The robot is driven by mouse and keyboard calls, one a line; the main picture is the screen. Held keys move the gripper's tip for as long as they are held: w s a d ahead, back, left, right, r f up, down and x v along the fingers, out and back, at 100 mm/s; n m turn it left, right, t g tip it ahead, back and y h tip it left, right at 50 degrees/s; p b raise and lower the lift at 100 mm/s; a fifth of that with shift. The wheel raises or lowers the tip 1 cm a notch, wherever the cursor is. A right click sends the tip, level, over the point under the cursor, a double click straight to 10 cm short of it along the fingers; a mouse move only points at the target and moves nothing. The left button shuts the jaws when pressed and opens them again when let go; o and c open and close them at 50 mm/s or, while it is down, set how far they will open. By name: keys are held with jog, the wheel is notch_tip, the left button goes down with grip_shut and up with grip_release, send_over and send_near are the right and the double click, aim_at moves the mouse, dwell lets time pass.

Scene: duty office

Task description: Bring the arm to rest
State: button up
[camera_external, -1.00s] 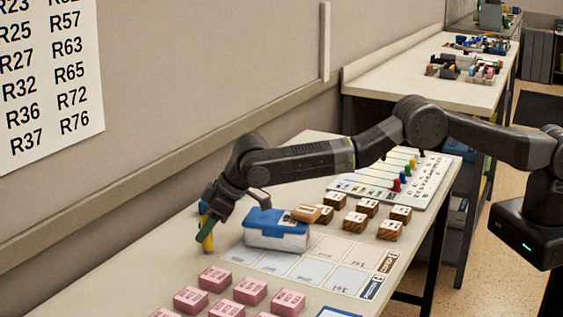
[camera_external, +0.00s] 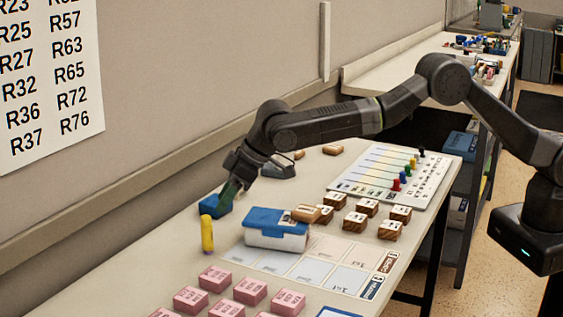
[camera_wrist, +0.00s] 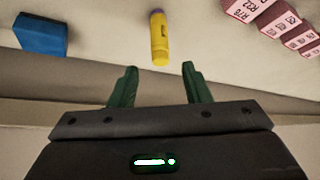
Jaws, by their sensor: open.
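My gripper (camera_external: 230,188) is raised above the back part of the table, near the wall, with green fingers. In the wrist view the two fingers of my gripper (camera_wrist: 157,86) stand apart with nothing between them. A blue block (camera_external: 212,206) lies on the table just below and behind the fingers, and shows at upper left in the wrist view (camera_wrist: 42,36).
A blue-lidded white box (camera_external: 277,241) stands in mid table, with brown-and-white blocks (camera_external: 355,222) to its right. Several pink blocks (camera_external: 250,291) lie in front. A board with coloured pegs (camera_external: 440,170) lies farther back. The wall (camera_external: 200,80) runs along the left.

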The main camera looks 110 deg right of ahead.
aim_at(204, 248)
jog(key=p+x, duration=0.1)
jog(key=x, duration=1)
jog(key=shift+p, duration=0.4)
notch_tip(204, 248, up, 11)
jog(key=shift+f+p, duration=0.15)
jog(key=shift+p, duration=1)
jog(key=s+d+b, duration=0.5)
jog(key=s+d, duration=0.6)
jog(key=s, duration=0.4)
jog(key=shift+d+m, duration=0.35)
jog(key=shift+m, duration=0.05)
jog(key=shift+w, duration=0.1)
